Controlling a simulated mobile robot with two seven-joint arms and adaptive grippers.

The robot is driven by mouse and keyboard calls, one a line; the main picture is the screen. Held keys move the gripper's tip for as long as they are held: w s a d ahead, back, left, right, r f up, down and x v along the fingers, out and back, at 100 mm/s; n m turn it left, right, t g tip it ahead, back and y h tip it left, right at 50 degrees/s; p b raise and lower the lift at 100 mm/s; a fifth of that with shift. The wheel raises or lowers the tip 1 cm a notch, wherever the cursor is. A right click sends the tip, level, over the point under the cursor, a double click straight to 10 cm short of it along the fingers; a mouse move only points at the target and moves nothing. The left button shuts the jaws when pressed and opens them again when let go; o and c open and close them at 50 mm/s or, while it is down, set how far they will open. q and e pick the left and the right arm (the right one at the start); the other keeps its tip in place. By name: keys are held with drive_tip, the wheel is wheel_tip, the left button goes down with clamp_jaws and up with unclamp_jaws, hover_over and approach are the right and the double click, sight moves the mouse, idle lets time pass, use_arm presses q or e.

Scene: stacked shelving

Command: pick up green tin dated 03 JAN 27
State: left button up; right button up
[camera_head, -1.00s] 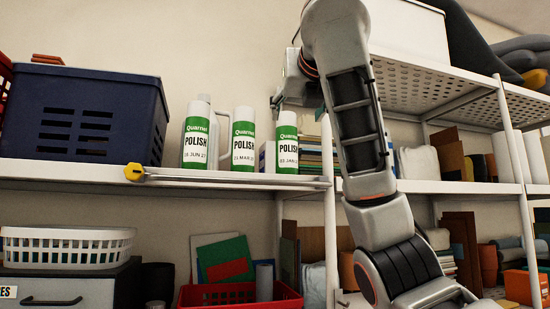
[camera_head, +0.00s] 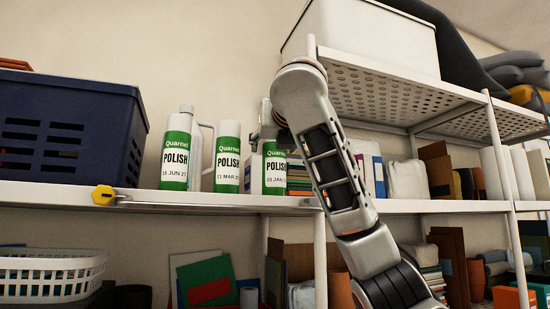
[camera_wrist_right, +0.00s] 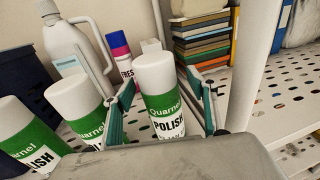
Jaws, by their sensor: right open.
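The green and white polish tin dated 03 JAN (camera_head: 274,178) stands upright at the right of a row on the shelf; its year is hard to read. It shows in the right wrist view (camera_wrist_right: 162,105). My right gripper (camera_wrist_right: 160,88) is open, with one teal-padded finger on each side of this tin; contact cannot be told. In the head view the gripper (camera_head: 264,132) is mostly hidden at the tin's upper part. Similar tins dated 21 MAR (camera_head: 228,165) and 16 JUN 27 (camera_head: 175,165) stand to its left. My left gripper is out of view.
A white jug (camera_wrist_right: 68,42) and a pink-and-blue-capped can (camera_wrist_right: 120,50) stand behind the tins. A dark blue crate (camera_head: 70,125) is at the left. Books (camera_wrist_right: 200,40) and a shelf post (camera_wrist_right: 248,65) are close on the right. A yellow-ended rod (camera_head: 103,195) lies along the shelf's front edge.

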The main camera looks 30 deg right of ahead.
drive_tip(key=shift+w, duration=0.25)
drive_tip(key=c, duration=1.5)
